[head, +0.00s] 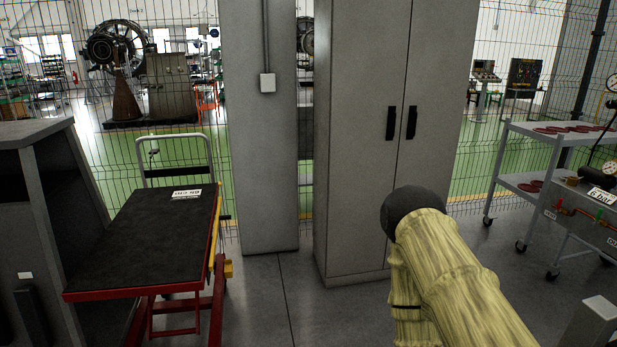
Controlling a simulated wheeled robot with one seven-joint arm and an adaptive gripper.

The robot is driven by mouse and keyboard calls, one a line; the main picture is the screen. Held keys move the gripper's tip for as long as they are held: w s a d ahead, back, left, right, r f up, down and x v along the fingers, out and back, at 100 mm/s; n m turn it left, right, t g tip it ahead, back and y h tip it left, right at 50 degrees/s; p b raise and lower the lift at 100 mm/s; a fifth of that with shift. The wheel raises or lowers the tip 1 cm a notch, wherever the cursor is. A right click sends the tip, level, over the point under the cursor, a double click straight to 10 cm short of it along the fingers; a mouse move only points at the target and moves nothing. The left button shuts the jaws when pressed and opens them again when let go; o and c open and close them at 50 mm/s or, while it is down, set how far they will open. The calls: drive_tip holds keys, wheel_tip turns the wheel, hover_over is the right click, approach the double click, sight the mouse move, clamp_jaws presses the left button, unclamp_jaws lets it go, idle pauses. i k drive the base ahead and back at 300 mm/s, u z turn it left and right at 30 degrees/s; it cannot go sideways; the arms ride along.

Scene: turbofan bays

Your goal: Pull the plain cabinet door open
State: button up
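A tall plain grey cabinet (350,200) stands right of centre in the head view. Its left door (358,70) and right door (435,75) look shut, with a thin dark seam between them. A black upright handle (390,123) is on the left door, and another black handle (411,122) is on the right door, close to the seam. My arm, in a yellowish sleeve with a dark rounded end, covers the lower right part of the cabinet. My gripper is not visible, so its hold on anything cannot be seen.
A grey pillar (260,150) stands left of the cabinet with a narrow gap. A red-framed cart with a dark top (145,240) is at the left. A grey shelf trolley (530,135) and a gauge cart (590,215) are at the right. Floor before the cabinet is clear.

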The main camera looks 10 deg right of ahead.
sight(442, 33)
drive_tip(key=i, duration=2.1)
drive_tip(key=z, duration=1.75)
drive_tip(key=i, duration=1)
drive_tip(key=u, duration=1.8)
